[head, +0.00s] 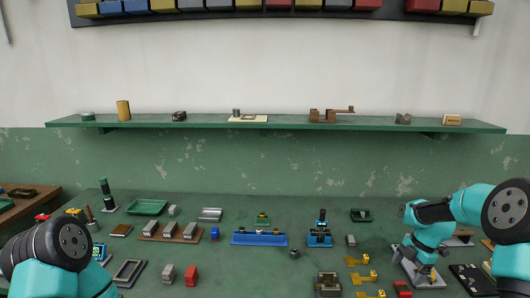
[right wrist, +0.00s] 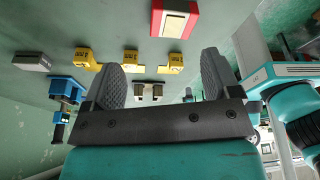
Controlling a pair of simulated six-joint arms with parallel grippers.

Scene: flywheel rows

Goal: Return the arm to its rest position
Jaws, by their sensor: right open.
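My right arm comes in from the right in the head view. It bends down so that its gripper (head: 428,274) is low over the right side of the green bench, beside a grey plate. In the right wrist view the gripper's two dark fingers (right wrist: 160,62) stand wide apart with nothing between them. The gripper is open and empty. Of my left arm only the dark joint and teal link show at the lower left of the head view. Its gripper is out of view.
Yellow brackets (head: 365,277) and a red block (head: 402,289) lie left of the right gripper. A blue press (head: 319,236) and a long blue fixture (head: 258,238) stand mid-bench. A black tray (head: 472,279) lies to the right. A green shelf (head: 280,122) spans the wall.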

